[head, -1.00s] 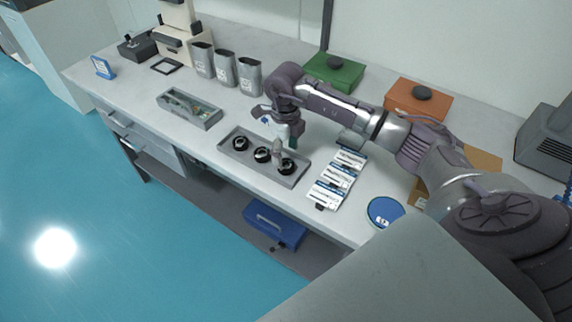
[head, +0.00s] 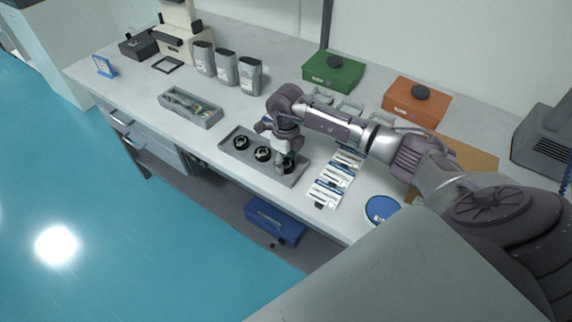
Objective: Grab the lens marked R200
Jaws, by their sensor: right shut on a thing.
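A grey tray (head: 228,147) near the table's front edge holds round black lenses in a row. The left lens (head: 241,143) and the middle lens (head: 263,154) sit free in it. My right gripper (head: 284,164) points down at the tray's right end and is shut on the right-hand lens, which it mostly hides. The held lens appears still in or just above its place; I cannot tell which. The markings on the lenses are too small to read, so I cannot tell which is R200. My left gripper is out of view.
White-and-blue labelled cards (head: 326,194) lie right of the tray, with a blue disc (head: 381,208) beyond. A grey box of small parts (head: 190,108) lies to the left. Grey pouches (head: 226,67), a green box (head: 333,71) and an orange box (head: 416,101) stand behind.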

